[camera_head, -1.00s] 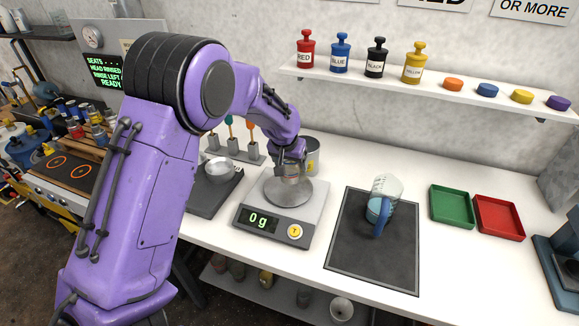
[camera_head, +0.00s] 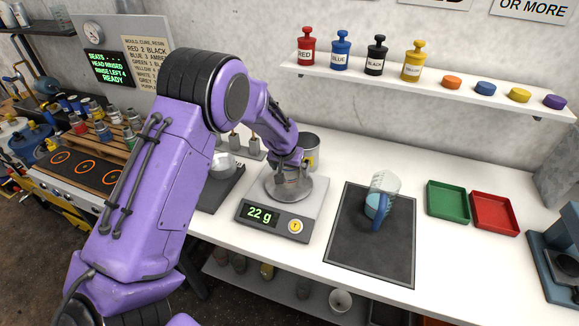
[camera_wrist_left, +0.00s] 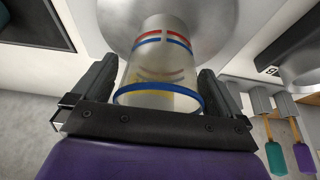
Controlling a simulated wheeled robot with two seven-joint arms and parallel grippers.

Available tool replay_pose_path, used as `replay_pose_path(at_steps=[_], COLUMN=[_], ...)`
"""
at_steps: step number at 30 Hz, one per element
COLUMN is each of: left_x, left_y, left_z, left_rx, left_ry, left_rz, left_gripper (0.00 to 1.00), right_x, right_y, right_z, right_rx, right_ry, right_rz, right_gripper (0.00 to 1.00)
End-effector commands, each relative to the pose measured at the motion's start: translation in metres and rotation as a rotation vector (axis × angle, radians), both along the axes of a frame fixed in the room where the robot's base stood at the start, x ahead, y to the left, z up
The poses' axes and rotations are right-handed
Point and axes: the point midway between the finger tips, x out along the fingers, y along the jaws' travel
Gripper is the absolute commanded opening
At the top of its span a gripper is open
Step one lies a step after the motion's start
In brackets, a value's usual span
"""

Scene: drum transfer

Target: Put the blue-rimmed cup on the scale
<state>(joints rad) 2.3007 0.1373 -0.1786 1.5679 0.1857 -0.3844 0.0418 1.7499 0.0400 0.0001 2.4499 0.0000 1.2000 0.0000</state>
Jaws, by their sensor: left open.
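The blue-rimmed cup (camera_wrist_left: 160,82) is clear, with a blue rim and red and blue marks. In the left wrist view it stands between the two fingers of my left gripper (camera_wrist_left: 158,72), against the round metal pan. The scale (camera_head: 312,209) stands on the white bench, and its display reads 22 g. In the head view my left gripper (camera_head: 289,170) is low over the pan (camera_head: 300,189) and mostly hides the cup. The gripper is open, with its fingers on either side of the cup. My right gripper is not in view.
A measuring jug (camera_head: 382,196) with a blue handle stands on a dark mat (camera_head: 350,255) to the right. Green (camera_head: 447,202) and red (camera_head: 494,213) trays lie further right. A grey can (camera_head: 309,149) stands close behind the gripper. A metal bowl (camera_head: 222,165) is left of the scale.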

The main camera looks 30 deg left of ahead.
Motion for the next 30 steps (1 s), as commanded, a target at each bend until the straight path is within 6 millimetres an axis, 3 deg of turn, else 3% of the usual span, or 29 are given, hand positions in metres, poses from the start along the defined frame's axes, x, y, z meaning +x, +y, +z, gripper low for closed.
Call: replay_pose_path(at_steps=[5, 12, 18, 30], left_x=[-0.005, -0.029, -0.042, -0.044], left_y=[-0.002, -0.008, -0.011, -0.011], left_z=[0.019, 0.077, 0.108, 0.114], left_rx=[0.0, 0.001, 0.0, 0.0], left_ry=[-0.004, -0.006, -0.002, 0.0], left_rz=[-0.001, 0.0, 0.0, 0.0], left_gripper=[1.0, 1.0, 1.0, 1.0], right_x=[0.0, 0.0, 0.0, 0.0], right_y=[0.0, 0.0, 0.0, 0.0], right_z=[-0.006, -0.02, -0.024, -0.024], right_rx=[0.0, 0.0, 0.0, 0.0], right_ry=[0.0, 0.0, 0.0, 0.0], right_rz=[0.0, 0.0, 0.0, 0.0], right_gripper=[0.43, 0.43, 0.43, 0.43])
